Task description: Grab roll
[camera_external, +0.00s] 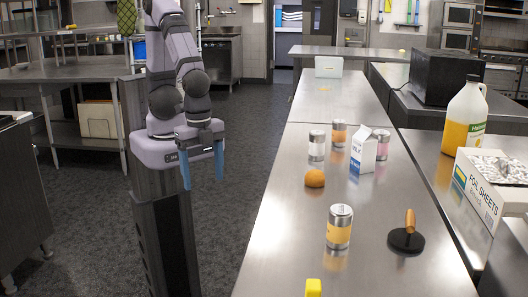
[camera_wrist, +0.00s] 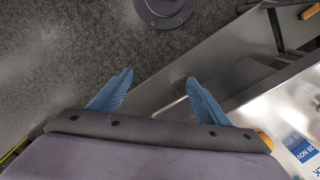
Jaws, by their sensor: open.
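The roll (camera_external: 315,178) is a small round orange-brown bun on the steel counter, near its left edge. My gripper (camera_external: 203,165) is to the left of the counter in the external view, with its blue fingers pointing down over the floor side. It is well apart from the roll. In the wrist view the two blue fingers (camera_wrist: 150,92) are spread wide with nothing between them. A small orange-brown patch at the wrist view's lower right, beside the gripper body, may be the roll, mostly hidden.
On the steel counter (camera_external: 285,220) stand a milk carton (camera_external: 363,150), several cans, one of them nearer the front (camera_external: 339,227), and a black press with a wooden handle (camera_external: 407,237). A yellow object (camera_external: 313,288) is at the front edge. A juice jug (camera_external: 464,118) and foil box (camera_external: 488,185) are right.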

